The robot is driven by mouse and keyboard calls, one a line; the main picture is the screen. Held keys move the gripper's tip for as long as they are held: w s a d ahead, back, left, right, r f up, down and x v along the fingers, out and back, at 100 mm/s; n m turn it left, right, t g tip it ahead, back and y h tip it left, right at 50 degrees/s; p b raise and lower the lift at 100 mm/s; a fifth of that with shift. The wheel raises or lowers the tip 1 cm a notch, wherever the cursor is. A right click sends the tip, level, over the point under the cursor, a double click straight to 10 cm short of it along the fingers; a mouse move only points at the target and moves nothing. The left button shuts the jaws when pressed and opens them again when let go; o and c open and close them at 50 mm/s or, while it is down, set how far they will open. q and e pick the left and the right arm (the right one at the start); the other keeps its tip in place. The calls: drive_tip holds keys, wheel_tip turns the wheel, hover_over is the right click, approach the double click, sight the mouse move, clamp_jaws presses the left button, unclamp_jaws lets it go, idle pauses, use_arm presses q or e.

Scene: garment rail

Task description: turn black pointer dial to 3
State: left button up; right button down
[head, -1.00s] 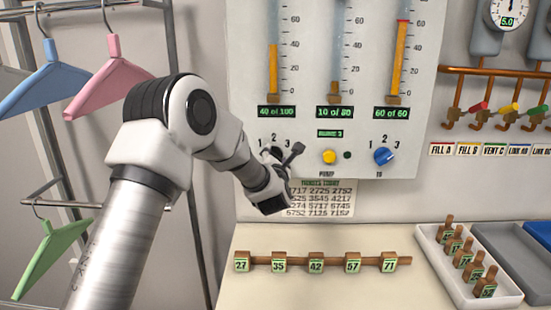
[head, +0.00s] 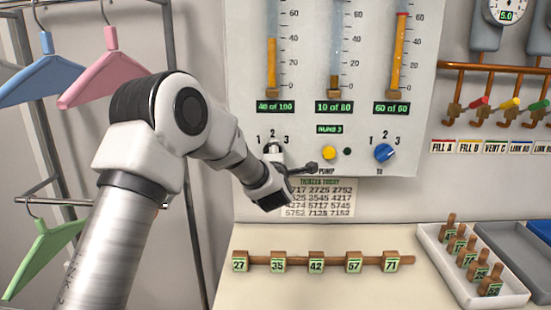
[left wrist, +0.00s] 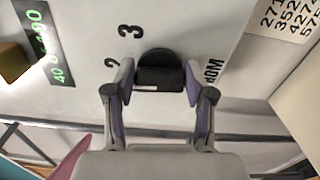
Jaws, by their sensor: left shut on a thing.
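The black pointer dial shows in the left wrist view (left wrist: 160,70) as a dark rounded knob. In the head view the left gripper (head: 291,160) is at the panel (head: 420,90), just below the marks 1, 2 and 3. It hides most of the dial there, and I cannot tell which number the pointer faces. My right gripper is not in view.
A yellow pump button (head: 329,153) and a blue dial (head: 384,153) sit to the right on the panel. Below are a rail of numbered tags (head: 316,261) and a white tray (head: 450,285). Hangers (head: 45,75) hang at left.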

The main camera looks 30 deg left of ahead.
use_arm(q)
drive_tip(key=m, duration=0.5)
drive_tip(key=m+p, duration=0.1)
drive_tip(key=m, duration=0.5)
drive_tip(key=shift+a+f+p, duration=0.1)
drive_tip(key=shift+a+p, duration=0.1)
drive_tip(key=shift+p, duration=0.1)
idle(0.3)
drive_tip(key=o, duration=1.2)
drive_tip(key=shift+c, duration=0.2)
drive_tip(key=shift+a+f, duration=0.1)
drive_tip(key=shift+f, duration=0.05)
